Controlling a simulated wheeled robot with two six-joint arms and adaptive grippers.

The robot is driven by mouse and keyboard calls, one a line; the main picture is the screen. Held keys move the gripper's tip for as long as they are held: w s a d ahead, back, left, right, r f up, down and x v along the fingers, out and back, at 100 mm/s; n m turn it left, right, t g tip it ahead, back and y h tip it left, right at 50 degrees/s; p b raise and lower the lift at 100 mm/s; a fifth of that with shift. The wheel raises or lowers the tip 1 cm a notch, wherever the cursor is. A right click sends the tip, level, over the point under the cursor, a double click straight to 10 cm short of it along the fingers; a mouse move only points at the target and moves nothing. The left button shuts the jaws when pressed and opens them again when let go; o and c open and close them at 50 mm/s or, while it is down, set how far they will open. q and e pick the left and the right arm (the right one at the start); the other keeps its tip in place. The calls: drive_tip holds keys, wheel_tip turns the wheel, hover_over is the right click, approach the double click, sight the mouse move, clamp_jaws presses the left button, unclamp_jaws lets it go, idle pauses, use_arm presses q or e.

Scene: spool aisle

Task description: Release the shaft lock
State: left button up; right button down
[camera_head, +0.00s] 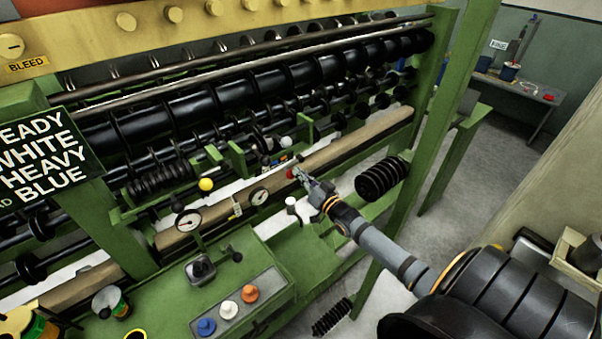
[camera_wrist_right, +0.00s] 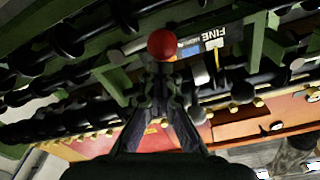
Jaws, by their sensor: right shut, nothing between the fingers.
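A red ball knob (camera_head: 291,173) sits on the green machine's front, just beside the tips of my right gripper (camera_head: 300,172). In the right wrist view the red knob (camera_wrist_right: 162,44) shows straight beyond the fingertips of the right gripper (camera_wrist_right: 160,72). The fingers are together with nothing between them. I cannot tell whether the tips touch the knob. No part in view is labelled as the shaft lock, so I cannot tell for certain which one it is. My left gripper is in neither view.
A yellow ball knob (camera_head: 206,184) and round gauges (camera_head: 188,221) stand left of the gripper. A panel with blue, white and orange buttons (camera_head: 229,309) is at the front. Black shafts (camera_head: 250,95) run behind. A black coil (camera_head: 381,178) hangs close to the right arm. The aisle floor (camera_head: 460,180) is clear.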

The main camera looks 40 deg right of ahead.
wheel_tip(320, 180, down, 6)
drive_tip(key=d+n+y+b, duration=0.1)
drive_tip(key=n+b, duration=0.2)
drive_tip(key=n, duration=0.9)
drive_tip(key=shift+d, duration=0.35)
drive_tip(key=shift+w+d+f+b, duration=0.1)
drive_tip(key=shift+f+b, duration=0.05)
drive_tip(key=shift+b, duration=0.15)
